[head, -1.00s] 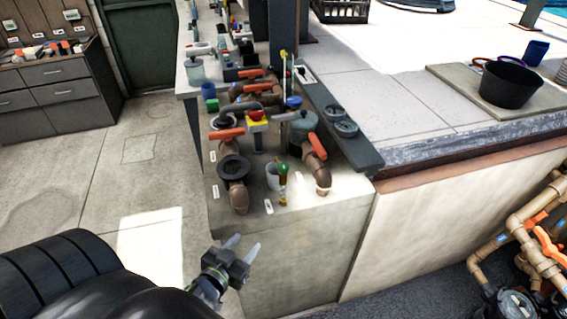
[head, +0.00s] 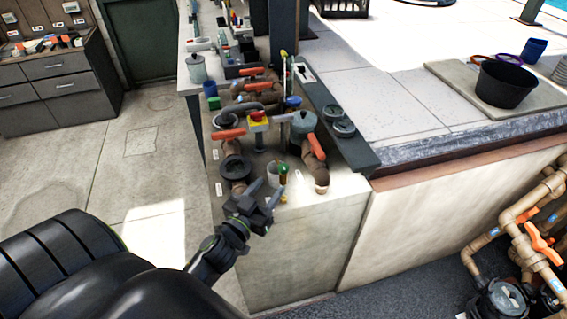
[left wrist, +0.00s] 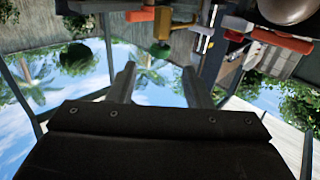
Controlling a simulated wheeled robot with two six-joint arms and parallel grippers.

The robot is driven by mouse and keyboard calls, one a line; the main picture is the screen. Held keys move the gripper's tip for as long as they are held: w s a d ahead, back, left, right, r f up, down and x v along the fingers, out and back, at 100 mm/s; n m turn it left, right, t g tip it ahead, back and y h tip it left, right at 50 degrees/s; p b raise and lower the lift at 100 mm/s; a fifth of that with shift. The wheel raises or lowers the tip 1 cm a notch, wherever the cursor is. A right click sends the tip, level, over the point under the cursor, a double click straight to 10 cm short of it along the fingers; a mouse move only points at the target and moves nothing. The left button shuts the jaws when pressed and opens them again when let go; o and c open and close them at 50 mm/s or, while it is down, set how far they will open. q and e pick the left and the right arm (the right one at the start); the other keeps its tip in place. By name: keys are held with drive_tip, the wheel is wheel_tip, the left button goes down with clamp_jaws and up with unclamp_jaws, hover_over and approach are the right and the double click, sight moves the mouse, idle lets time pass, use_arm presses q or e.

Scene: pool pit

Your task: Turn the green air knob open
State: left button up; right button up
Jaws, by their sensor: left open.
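The green air knob (head: 283,169) is a small green knob on a yellowish stem near the front edge of the counter. My left gripper (head: 267,190) is open and empty, just in front and to the left of the knob in the head view, fingers pointing toward it. In the left wrist view, which looks upside down, the green knob (left wrist: 160,50) shows ahead of the gap between the two fingers (left wrist: 160,78). The knob appears apart from the fingers. My right gripper is not in view.
Brown pipes with orange handles (head: 317,147) and a black flange (head: 235,168) stand close around the knob. The space in front of the counter is free.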

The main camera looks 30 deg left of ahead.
sight(281, 172)
use_arm(q)
drive_tip(key=w, duration=0.6)
drive_tip(key=w+p, duration=0.1)
drive_tip(key=w, duration=0.1)
drive_tip(key=shift+w+a, duration=0.35)
drive_tip(key=shift+w, duration=0.05)
